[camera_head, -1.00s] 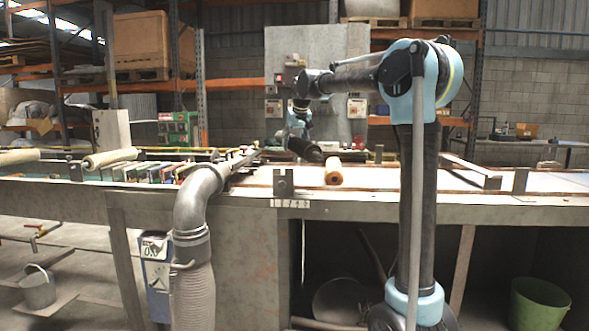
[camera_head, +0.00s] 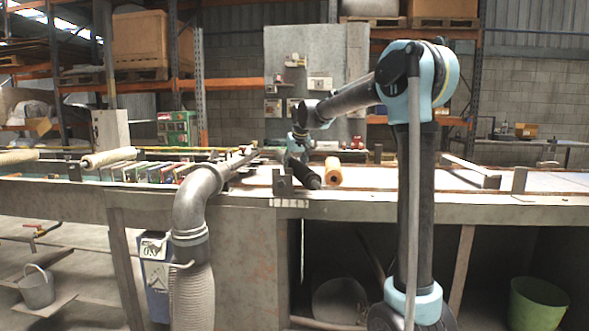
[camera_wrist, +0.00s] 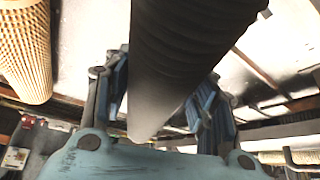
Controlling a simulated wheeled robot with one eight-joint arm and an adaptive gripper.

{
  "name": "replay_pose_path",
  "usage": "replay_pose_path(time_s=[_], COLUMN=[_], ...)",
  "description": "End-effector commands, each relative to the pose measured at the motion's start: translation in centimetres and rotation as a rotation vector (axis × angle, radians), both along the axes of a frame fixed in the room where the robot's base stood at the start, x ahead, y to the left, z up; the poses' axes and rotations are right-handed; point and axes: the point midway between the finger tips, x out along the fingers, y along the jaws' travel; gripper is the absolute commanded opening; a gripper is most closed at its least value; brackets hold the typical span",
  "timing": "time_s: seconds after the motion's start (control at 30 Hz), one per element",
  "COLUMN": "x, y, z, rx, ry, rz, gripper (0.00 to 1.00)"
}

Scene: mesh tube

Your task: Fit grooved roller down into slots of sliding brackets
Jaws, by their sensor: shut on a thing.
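The dark grooved roller (camera_head: 304,173) is in my gripper (camera_head: 298,150), low over the bench in the head view. In the wrist view the roller (camera_wrist: 185,50) runs lengthwise between the two blue fingers of my gripper (camera_wrist: 165,95), which are shut on it. Its ridges show on its upper part. A dark upright bracket (camera_head: 283,184) stands at the bench's front edge, just left of the roller's near end. I cannot tell whether they touch. The bracket's slot and any bracket at the roller's far end are not clear.
An orange-tan roller (camera_head: 333,171) lies close to the right of the held one; a tan mesh roller (camera_wrist: 27,50) shows at left in the wrist view. A grey hose (camera_head: 197,205) rises at the bench front. The bench's right part (camera_head: 420,178) is fairly clear.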

Motion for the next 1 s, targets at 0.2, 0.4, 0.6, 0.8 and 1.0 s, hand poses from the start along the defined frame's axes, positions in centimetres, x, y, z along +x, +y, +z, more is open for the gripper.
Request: replay_pose_path(time_s=[0.2, 0.4, 0.6, 0.8, 1.0], x=[0.0, 0.0, 0.0, 0.0, 0.0], y=[0.0, 0.1, 0.1, 0.2, 0.2], z=[0.0, -0.4, -0.8, -1.1, -1.2], rx=[0.0, 0.0, 0.001, 0.001, 0.0], ry=[-0.001, -0.001, -0.001, -0.001, 0.0], rz=[0.0, 0.001, 0.001, 0.001, 0.002], gripper=[0.0, 0.0, 0.0, 0.0, 0.72])
